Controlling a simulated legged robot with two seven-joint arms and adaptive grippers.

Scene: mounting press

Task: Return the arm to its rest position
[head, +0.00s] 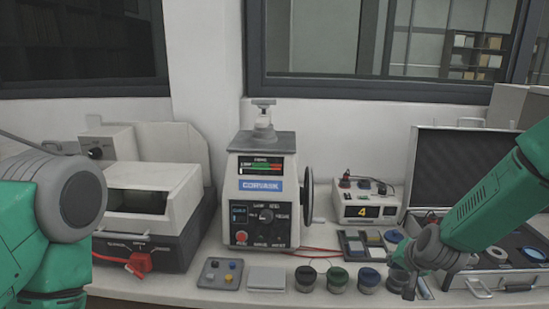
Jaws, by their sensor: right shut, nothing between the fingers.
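My right arm comes in from the right edge, and its gripper (408,286) is low over the right part of the bench. It is shut with nothing visible between its fingers. It hangs in front of the bench's small jars, beside the open case, and partly hides what is behind it. My left arm shows at the left edge, but its gripper is out of the picture. The mounting press (262,190) stands upright at the middle of the bench, clear of both arms.
An open case (477,283) lies under and behind my right arm. A grey tray (220,274) and a boxy machine (150,210) are further left.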

